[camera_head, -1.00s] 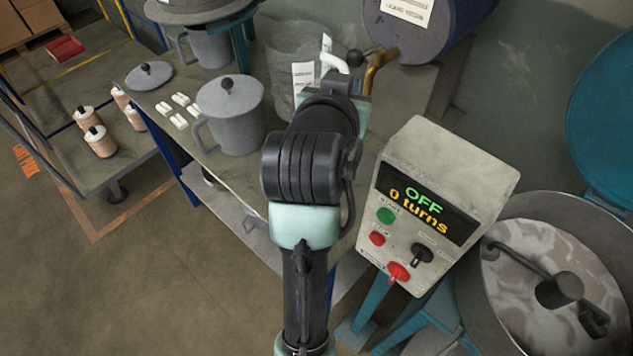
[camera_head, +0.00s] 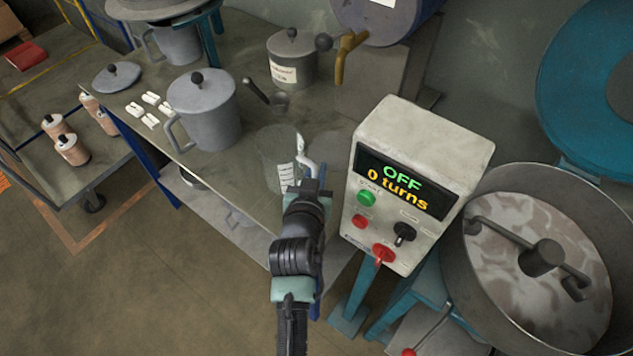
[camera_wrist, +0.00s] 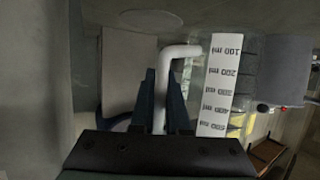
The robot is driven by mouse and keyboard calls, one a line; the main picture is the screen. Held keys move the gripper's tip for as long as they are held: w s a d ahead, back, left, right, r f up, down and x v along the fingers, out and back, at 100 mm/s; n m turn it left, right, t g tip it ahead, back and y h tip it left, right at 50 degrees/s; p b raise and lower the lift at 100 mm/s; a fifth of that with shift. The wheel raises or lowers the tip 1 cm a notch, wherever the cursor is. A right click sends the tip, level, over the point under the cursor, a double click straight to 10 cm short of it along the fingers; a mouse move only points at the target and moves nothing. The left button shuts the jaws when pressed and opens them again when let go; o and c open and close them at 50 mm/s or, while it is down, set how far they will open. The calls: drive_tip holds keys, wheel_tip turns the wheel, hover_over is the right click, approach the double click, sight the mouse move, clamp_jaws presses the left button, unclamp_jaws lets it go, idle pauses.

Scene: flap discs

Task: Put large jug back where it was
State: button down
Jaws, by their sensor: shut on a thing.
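The large jug (camera_head: 277,148) is a clear, see-through vessel with a white scale strip and a white handle (camera_head: 308,164). It shows over the near right part of the table, beside the control box; I cannot tell whether it touches the tabletop. My gripper (camera_head: 309,184) is shut on the handle, with the jug to the left of and beyond the jaws. In the wrist view, the white handle stands between the fingers of my gripper (camera_wrist: 162,105), and the jug (camera_wrist: 248,62) with its ml strip is to the right. The jug looks empty.
The table (camera_head: 225,175) holds a grey lidded jug (camera_head: 205,115), a loose lid (camera_head: 116,77), white pieces (camera_head: 150,105), a labelled lidded pot (camera_head: 291,62) and a small ladle cup (camera_head: 279,100). The control box (camera_head: 412,185) and round pan (camera_head: 540,265) are to the right.

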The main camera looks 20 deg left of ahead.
drive_tip(key=shift+f+b, duration=0.35)
drive_tip(key=shift+f, duration=1.75)
drive_tip(key=shift+f, duration=0.2)
drive_tip(key=c, duration=0.9)
unclamp_jaws()
drive_tip(key=shift+r, duration=0.1)
drive_tip(key=shift+r, duration=0.2)
drive_tip(key=v, duration=1.2)
drive_tip(key=shift+f, duration=0.15)
